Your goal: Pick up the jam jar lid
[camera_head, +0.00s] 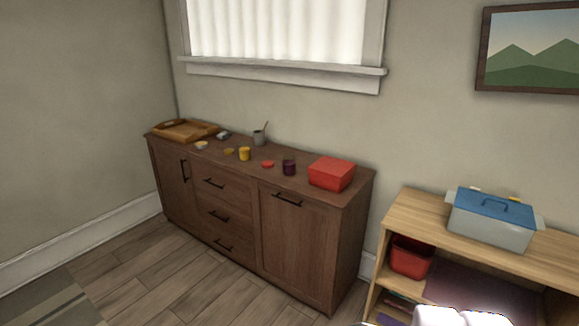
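A small flat red disc, which looks like the jam jar lid (268,164), lies on the brown sideboard top (225,165). Just right of it stands a dark purple jar (289,168), apart from the lid and seemingly the jam jar. To the left are a yellow jar (245,153) and a small flat ochre disc (229,151), perhaps another lid.
A red box (331,173) sits at the sideboard's right end. A wooden tray (184,131), a small white bowl (201,145) and a grey cup (260,138) stand leftward. A wooden shelf (428,217) bears a blue-lidded box (492,218). The floor in front (165,268) is clear.

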